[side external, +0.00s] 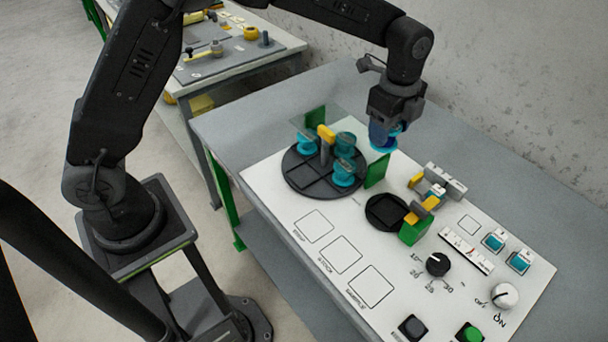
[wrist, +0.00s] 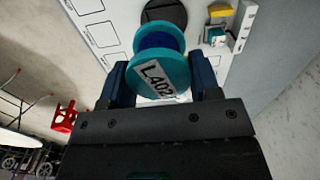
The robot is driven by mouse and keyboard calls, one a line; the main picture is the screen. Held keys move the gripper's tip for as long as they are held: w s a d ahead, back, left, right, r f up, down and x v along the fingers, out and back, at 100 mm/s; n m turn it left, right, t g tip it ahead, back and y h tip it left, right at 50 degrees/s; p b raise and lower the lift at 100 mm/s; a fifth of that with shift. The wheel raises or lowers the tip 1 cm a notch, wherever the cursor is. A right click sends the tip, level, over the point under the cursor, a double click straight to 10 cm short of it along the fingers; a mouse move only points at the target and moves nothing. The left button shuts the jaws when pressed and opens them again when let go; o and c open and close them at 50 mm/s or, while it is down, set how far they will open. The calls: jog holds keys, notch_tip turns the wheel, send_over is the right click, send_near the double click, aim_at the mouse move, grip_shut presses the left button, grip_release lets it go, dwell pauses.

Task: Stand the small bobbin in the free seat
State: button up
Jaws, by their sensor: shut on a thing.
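My gripper (side external: 392,122) is shut on a bobbin with teal flanges and blue winding (side external: 381,143). It hangs above the back part of the white panel, right of the round dark tray. In the wrist view the bobbin (wrist: 160,72) sits between the two fingers (wrist: 163,82), its labelled end facing the camera; the label reads about "L402", partly cut. The dark round tray (side external: 293,178) carries several teal bobbins, one at the front right (side external: 344,173), one at the left (side external: 306,144) and one at the back (side external: 346,143). Its front-left section looks empty.
A yellow handle (side external: 326,132) rises at the tray's middle. Green upright plates (side external: 377,170) stand beside it. A smaller dark round plate with a square recess (side external: 386,211) lies to the right, near yellow and green blocks (side external: 415,231). Knobs and buttons fill the panel's front right.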

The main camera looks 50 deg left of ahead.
jog(key=s+a+n, duration=0.7)
jog(key=a+n, duration=0.3)
jog(key=a, duration=0.3)
jog(key=s+a+n, duration=0.7)
jog(key=a+n, duration=0.2)
jog(key=a, duration=0.4)
jog(key=w+d+f, duration=0.2)
jog(key=d+f, duration=0.1)
jog(key=f, duration=0.1)
jog(key=w+d+f, duration=0.1)
jog(key=d+f, duration=0.3)
jog(key=w+d+f, duration=0.2)
jog(key=d+f, duration=0.1)
jog(key=f, duration=0.1)
jog(key=shift+w+d+f, duration=0.2)
jog(key=shift+w+d, duration=0.15)
jog(key=shift+f, duration=2.05)
jog(key=shift+f, duration=0.15)
jog(key=o, duration=1)
